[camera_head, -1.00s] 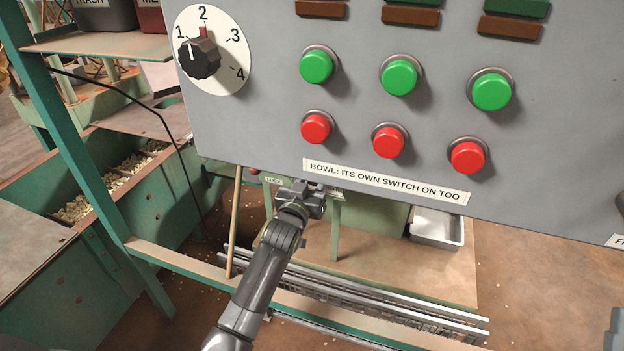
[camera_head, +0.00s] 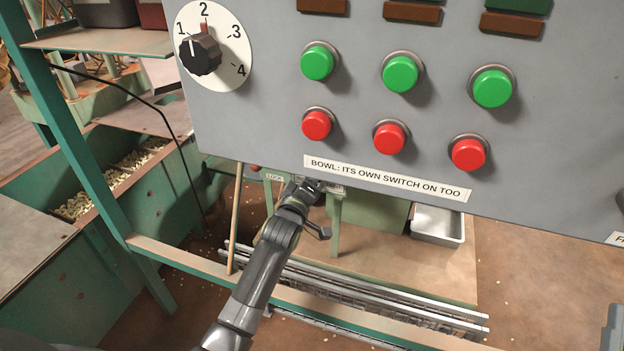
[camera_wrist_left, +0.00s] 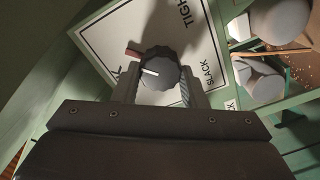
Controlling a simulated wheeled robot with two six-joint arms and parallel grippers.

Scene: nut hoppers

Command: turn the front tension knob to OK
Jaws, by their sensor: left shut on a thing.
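The tension knob (camera_wrist_left: 160,68) is black and ribbed with a white pointer line, seen in the left wrist view. It sits on a white plate (camera_wrist_left: 188,25) lettered TIGHT and SLACK, with a red mark by the knob. The pointer faces left in that view, toward lettering mostly hidden by a finger. My left gripper (camera_wrist_left: 157,90) is shut on the knob, one finger on each side. In the head view my left gripper (camera_head: 310,188) is below the control panel's lower edge, and the knob is hidden there. My right gripper cannot be made out.
A grey control panel (camera_head: 270,110) with green and red buttons and a 1-to-4 dial (camera_head: 200,55) hangs just above my left gripper. A metal tray (camera_head: 437,225) stands to the right. Silver rails (camera_head: 370,300) and a green frame post (camera_head: 75,150) lie near my arm.

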